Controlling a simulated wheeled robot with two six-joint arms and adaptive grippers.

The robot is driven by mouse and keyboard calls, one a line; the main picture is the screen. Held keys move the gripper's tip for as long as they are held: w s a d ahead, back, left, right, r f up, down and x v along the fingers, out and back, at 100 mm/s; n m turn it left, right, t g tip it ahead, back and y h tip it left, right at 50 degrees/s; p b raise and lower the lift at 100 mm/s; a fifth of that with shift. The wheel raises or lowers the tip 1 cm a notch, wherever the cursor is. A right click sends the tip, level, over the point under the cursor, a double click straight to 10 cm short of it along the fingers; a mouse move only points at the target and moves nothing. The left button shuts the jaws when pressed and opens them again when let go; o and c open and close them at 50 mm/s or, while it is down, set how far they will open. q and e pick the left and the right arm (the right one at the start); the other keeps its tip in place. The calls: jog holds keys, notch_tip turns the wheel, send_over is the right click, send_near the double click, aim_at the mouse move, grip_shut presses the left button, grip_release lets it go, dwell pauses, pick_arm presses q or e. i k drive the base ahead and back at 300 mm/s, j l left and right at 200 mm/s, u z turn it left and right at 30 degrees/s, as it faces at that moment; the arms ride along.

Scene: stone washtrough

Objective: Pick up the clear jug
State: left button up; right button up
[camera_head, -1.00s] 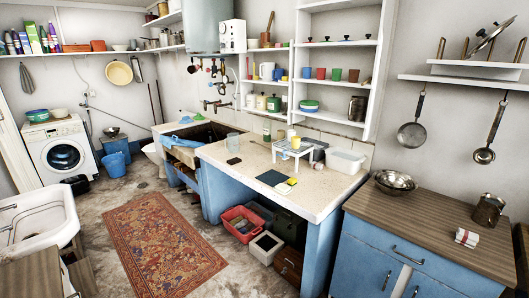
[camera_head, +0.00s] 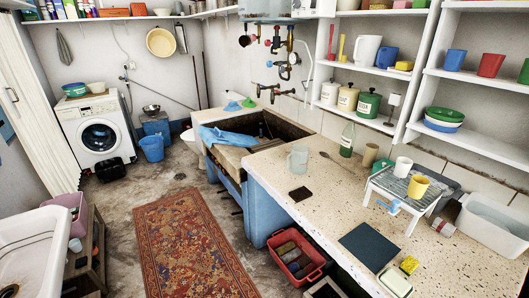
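A clear jug (camera_head: 298,158) stands upright on the speckled stone counter (camera_head: 325,206), near its left end beside the sink trough. Its handle seems to face left. A dark flat item (camera_head: 300,194) lies in front of it and a spoon (camera_head: 331,157) lies to its right. Neither of my grippers shows in the head view.
A small white rack (camera_head: 418,190) with cups stands further right. A blue cloth (camera_head: 228,138) hangs over the trough (camera_head: 266,124). A patterned rug (camera_head: 193,247) covers the floor in front.

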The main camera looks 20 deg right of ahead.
aim_at(299, 154)
jog(key=i+j+z, duration=0.25)
jog(key=i, duration=0.2)
jog(key=i+j+z, duration=0.15)
jog(key=i+z, duration=0.15)
jog(key=i, duration=0.2)
jog(key=i+j+z, duration=0.25)
jog(key=i, duration=0.2)
jog(key=j, duration=0.05)
